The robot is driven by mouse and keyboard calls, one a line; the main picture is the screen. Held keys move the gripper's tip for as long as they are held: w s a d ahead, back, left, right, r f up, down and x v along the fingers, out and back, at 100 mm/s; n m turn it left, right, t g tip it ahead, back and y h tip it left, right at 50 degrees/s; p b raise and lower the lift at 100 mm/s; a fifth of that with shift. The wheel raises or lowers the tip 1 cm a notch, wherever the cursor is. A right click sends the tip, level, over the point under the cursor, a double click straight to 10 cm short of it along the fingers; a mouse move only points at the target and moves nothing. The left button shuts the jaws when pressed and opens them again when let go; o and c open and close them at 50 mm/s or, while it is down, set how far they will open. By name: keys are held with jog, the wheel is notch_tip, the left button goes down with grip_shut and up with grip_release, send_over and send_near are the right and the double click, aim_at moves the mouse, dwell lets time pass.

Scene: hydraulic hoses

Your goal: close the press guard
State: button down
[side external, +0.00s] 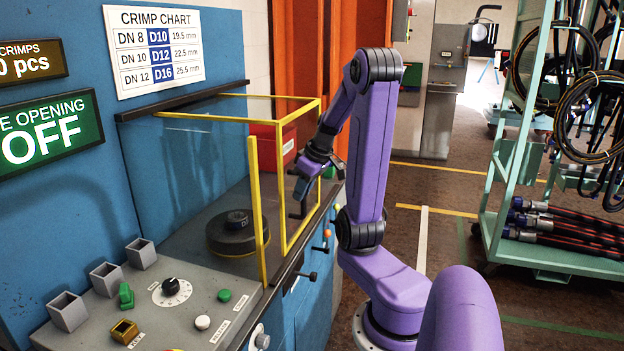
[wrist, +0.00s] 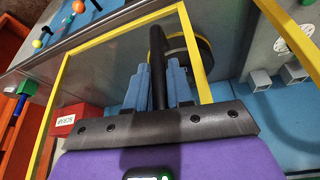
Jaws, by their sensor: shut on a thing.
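The press guard (side external: 284,190) is a clear panel in a yellow frame at the front of the press. A gap shows between its near upright and the yellow corner post (side external: 257,215), so it stands partly open. In the wrist view its yellow frame (wrist: 55,98) surrounds my fingers. My gripper (side external: 301,188) is at the panel. In the wrist view my blue fingers (wrist: 160,78) are shut on the guard's black bar handle (wrist: 158,45), one on each side. In the side view the handle is partly hidden by my gripper.
Inside the press is a round black die stack (side external: 236,234). A grey control panel (side external: 160,300) with knobs and square tubes lies to the left. A red bin (side external: 270,147) stands behind the guard. A hose rack (side external: 520,130) is at right, apart from my arm.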

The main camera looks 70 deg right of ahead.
jog(key=a, duration=0.7)
jog(key=shift+d, duration=0.1)
jog(key=c, duration=1.1)
grip_release()
jog(key=shift+r, duration=0.1)
jog(key=v, duration=1.7)
jog(key=shift+s+r, duration=0.1)
jog(key=shift+r, duration=0.05)
